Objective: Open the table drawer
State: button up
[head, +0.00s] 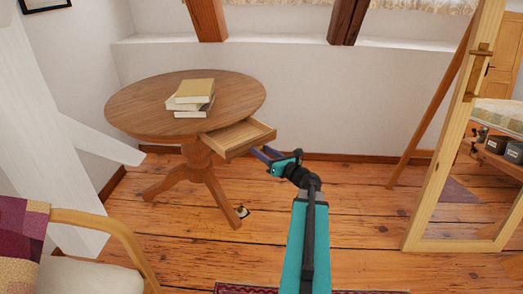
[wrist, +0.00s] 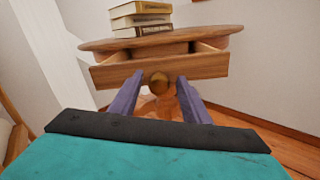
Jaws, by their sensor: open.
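The round wooden table (head: 150,115) stands against the wall at the left in the head view. Its drawer (head: 240,140) is pulled out on the table's right side, and its empty inside shows. My gripper (head: 267,154) is just off the drawer front.
Several books (head: 192,94) are stacked on the tabletop. A cushioned chair (head: 100,230) is at the front left. A wood-framed mirror (head: 455,130) stands at the right. White timber posts (head: 40,110) rise at the left. Wooden floor (head: 370,225) is open between my arm and the mirror.

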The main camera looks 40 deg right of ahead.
jog(key=s+a+p, duration=0.1)
jog(key=s+p, duration=0.7)
jog(key=s, duration=0.4)
dwell(0.5)
jog(key=shift+s, duration=0.2)
dwell(0.4)
